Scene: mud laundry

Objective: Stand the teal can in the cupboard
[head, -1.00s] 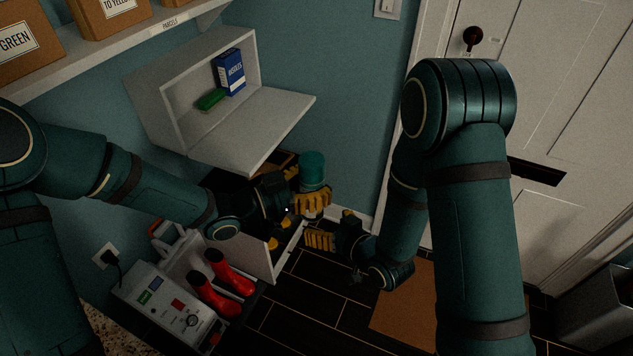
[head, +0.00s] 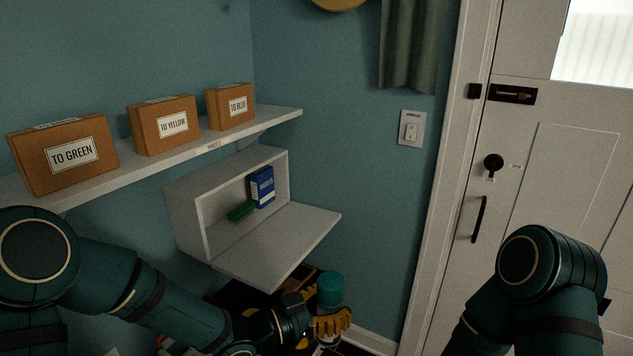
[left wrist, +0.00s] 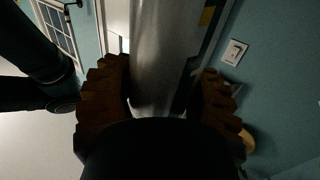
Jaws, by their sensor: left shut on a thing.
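The teal can (head: 330,288) is upright in my left gripper (head: 331,325), below and to the right of the cupboard's lowered door. In the left wrist view the can's silvery side (left wrist: 163,60) lies between the two yellow-brown fingers (left wrist: 160,105); its ends are not visible there. The white cupboard (head: 186,222) hangs on the teal wall with its front flap (head: 290,243) folded down flat like a shelf. Inside are a blue box (head: 262,187) at the right and a green object (head: 241,210) lying beside it. My right gripper is outside the view.
The cupboard's left part and the flap are bare. A white door (head: 560,190) and a wall switch (head: 411,129) are at the right.

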